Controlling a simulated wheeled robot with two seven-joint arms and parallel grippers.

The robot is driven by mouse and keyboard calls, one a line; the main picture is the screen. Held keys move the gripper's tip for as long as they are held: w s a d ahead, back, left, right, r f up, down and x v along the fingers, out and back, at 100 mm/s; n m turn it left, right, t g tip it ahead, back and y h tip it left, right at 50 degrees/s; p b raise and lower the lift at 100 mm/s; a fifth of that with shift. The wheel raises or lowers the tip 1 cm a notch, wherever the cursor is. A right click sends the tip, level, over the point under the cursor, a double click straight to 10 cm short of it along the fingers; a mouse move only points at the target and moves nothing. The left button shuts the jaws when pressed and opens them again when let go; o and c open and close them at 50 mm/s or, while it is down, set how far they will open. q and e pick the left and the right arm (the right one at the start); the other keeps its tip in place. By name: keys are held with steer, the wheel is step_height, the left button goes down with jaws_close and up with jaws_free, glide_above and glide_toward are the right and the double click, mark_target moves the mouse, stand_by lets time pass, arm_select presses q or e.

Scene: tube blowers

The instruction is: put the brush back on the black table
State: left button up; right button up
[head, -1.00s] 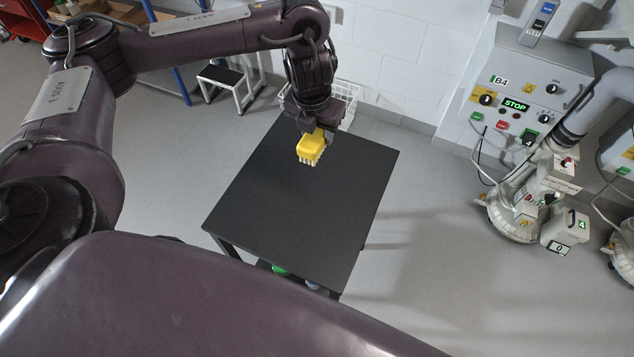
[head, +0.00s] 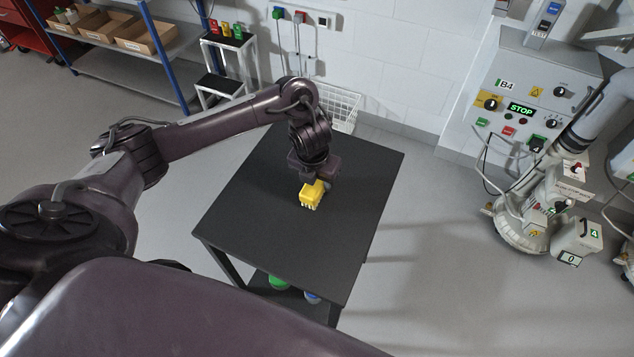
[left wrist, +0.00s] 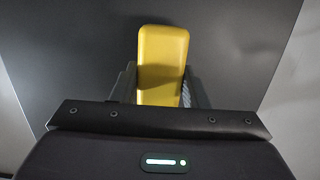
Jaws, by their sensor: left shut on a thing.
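The brush has a yellow block (head: 311,193) with pale bristles pointing down. My left gripper (head: 322,181) is shut on it over the middle of the black table (head: 270,215). The left wrist view shows the yellow back of the brush (left wrist: 163,60) between the two fingers (left wrist: 160,88), with the dark tabletop beyond. The bristle tips are close to the tabletop; I cannot tell whether they touch it. My right gripper is not in view.
The tabletop around the brush is clear. A green item (head: 278,282) and a blue item (head: 312,297) are on the table's lower shelf. A white wire basket (head: 343,108) stands behind the table. A control cabinet (head: 540,85) is at the right.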

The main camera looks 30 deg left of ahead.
arm_select(q)
steer(key=shift+f, duration=0.4)
steer(key=shift+r, duration=0.1)
steer(key=shift+c, duration=0.3)
steer(key=o, duration=0.9)
steer(key=shift+o, duration=0.2)
step_height(320, 180, up, 12)
steer(key=s+p, duration=0.1)
steer(key=p, duration=0.4)
steer(key=shift+s, duration=0.4)
steer(key=shift+s, duration=0.1)
